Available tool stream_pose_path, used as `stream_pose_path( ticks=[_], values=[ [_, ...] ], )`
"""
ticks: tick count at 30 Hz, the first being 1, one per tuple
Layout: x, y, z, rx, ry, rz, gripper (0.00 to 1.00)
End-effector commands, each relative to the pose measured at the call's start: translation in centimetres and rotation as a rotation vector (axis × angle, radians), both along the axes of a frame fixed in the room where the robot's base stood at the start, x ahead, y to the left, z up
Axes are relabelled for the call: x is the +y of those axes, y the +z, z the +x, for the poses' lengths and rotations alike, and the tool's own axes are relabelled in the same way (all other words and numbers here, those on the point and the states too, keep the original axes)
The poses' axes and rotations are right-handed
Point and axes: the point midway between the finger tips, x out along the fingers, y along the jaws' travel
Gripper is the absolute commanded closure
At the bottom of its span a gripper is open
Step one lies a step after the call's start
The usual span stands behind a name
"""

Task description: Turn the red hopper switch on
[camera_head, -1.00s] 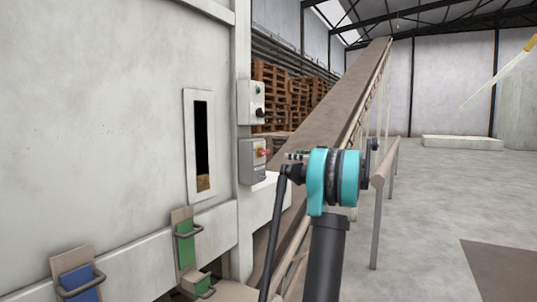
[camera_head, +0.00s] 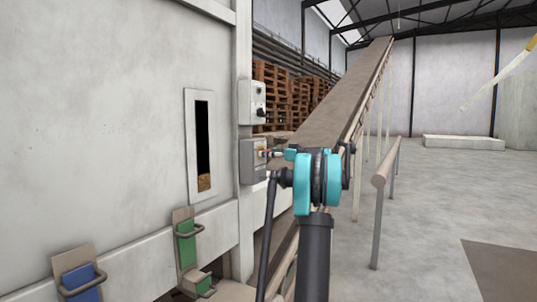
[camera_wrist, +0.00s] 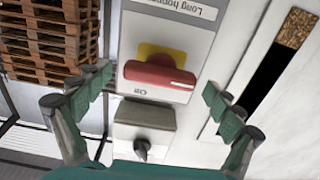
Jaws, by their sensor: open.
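The red hopper switch (camera_wrist: 160,76) is a red rotary handle on a yellow plate, on a grey box with a label reading "Long hopp…". The picture is upside down in the wrist view, and the handle lies nearly level across the plate. My gripper (camera_wrist: 157,82) is open, with one green-padded finger on each side of the handle, apart from it in the picture. I cannot tell how far the fingertips are from it in depth. In the head view the grey switch box (camera_head: 251,163) is on the machine's edge, and my gripper largely hides the red handle.
A second grey box (camera_head: 252,102) with a black knob (camera_wrist: 143,148) sits just above the switch box. A slot window (camera_head: 202,145) is in the white panel to the left. A conveyor (camera_head: 335,110), a rail (camera_head: 385,165) and pallets (camera_head: 270,85) stand to the right and behind.

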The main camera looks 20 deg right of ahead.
Motion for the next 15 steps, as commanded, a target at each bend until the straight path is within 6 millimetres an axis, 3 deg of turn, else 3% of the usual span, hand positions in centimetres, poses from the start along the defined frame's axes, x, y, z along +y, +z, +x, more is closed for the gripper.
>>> stream_pose_path(
  ticks=[3,15],
  values=[
    [0.00,0.00,-0.01,0.000,0.000,0.000,0.07],
    [0.00,0.00,-0.04,0.000,0.000,0.000,0.57]
  ],
)
